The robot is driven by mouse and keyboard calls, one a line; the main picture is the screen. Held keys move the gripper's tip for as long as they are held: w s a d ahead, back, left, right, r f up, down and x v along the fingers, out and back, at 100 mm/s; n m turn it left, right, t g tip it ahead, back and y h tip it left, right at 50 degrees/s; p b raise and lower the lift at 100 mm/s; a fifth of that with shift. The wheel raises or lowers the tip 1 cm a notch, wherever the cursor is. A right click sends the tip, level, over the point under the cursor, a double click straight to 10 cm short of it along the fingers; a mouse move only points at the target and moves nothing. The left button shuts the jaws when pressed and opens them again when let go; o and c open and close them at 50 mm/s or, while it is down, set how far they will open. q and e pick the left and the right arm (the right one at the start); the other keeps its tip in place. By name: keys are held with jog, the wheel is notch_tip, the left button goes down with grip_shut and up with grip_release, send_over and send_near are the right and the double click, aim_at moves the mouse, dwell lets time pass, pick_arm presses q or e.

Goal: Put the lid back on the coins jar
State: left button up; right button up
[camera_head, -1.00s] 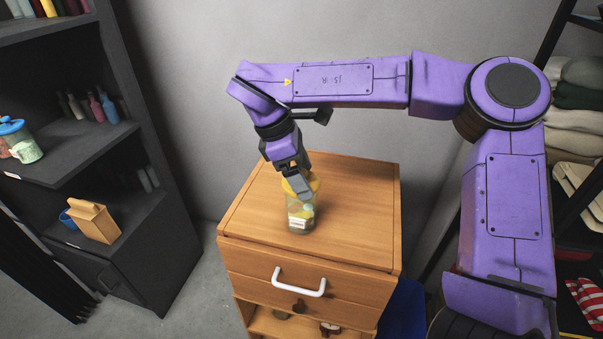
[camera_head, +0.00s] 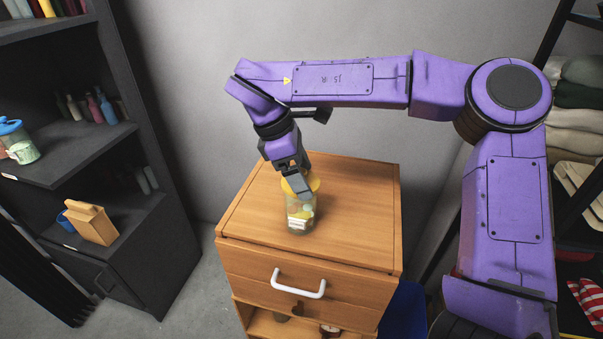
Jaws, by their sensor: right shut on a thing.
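The coins jar (camera_head: 300,215) is a clear jar with a pale label, standing upright on top of the wooden cabinet (camera_head: 355,205). The yellow lid (camera_head: 314,183) is at the jar's mouth and looks level with it. Whether it is fully seated cannot be told, because my gripper covers part of it. My right gripper (camera_head: 297,188) comes down from above and is shut on the yellow lid. My left gripper is not in view.
A dark shelf unit (camera_head: 150,215) on the left holds a blue-lidded jar (camera_head: 20,142), bottles and a wooden box (camera_head: 92,223). The cabinet has a white drawer handle (camera_head: 299,284) in front. Its top is clear around the jar. A rack with folded cloth (camera_head: 580,95) stands at right.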

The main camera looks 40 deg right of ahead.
jog(key=shift+f+b, duration=0.2)
jog(key=shift+b, duration=0.55)
dwell(0.8)
jog(key=o, duration=0.9)
jog(key=shift+r, duration=0.1)
jog(key=shift+r+p, duration=2.2)
jog(key=shift+r, duration=1.3)
jog(key=shift+c, duration=0.3)
grip_shut()
